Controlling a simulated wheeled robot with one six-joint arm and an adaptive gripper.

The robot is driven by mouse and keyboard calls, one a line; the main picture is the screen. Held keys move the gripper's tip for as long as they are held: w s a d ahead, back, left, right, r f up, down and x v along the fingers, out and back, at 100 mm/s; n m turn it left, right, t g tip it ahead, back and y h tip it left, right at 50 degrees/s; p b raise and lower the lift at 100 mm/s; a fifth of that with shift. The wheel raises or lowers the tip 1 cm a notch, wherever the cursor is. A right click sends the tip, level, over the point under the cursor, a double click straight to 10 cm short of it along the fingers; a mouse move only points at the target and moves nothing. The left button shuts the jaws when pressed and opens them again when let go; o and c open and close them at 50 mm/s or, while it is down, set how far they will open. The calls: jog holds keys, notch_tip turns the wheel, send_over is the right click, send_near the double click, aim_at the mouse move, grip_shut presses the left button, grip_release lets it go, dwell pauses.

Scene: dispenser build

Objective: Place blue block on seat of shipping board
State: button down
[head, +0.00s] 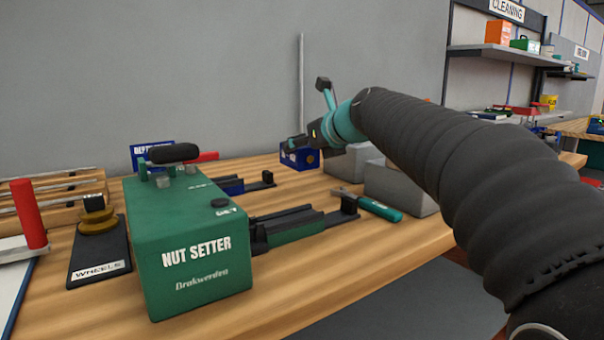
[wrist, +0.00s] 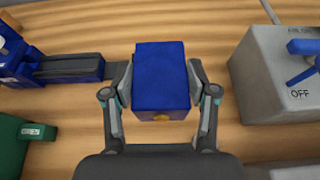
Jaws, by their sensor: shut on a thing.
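A blue block (wrist: 161,72) sits between the two fingers of my gripper (wrist: 160,82) in the wrist view, with the fingers closed on its left and right sides. A round brass-coloured spot shows low on its near face. In the head view the same block (head: 298,157) is at the back of the bench, below my gripper (head: 316,143). I cannot tell whether it touches the bench top. No board labelled shipping can be read in either view.
A green NUT SETTER machine (head: 190,255) stands front left, with a dark rail reaching right. A teal-handled tool (head: 381,209) lies near grey boxes (head: 395,185). A grey switch box (wrist: 275,85) is right of the block. A WHEELS board (head: 98,255) is at left.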

aim_at(310, 168)
jog(key=shift+f+b, duration=0.75)
jog(key=shift+f, duration=2.05)
jog(key=c, duration=0.8)
grip_release()
jog(key=shift+f, duration=0.25)
jog(key=o, duration=0.5)
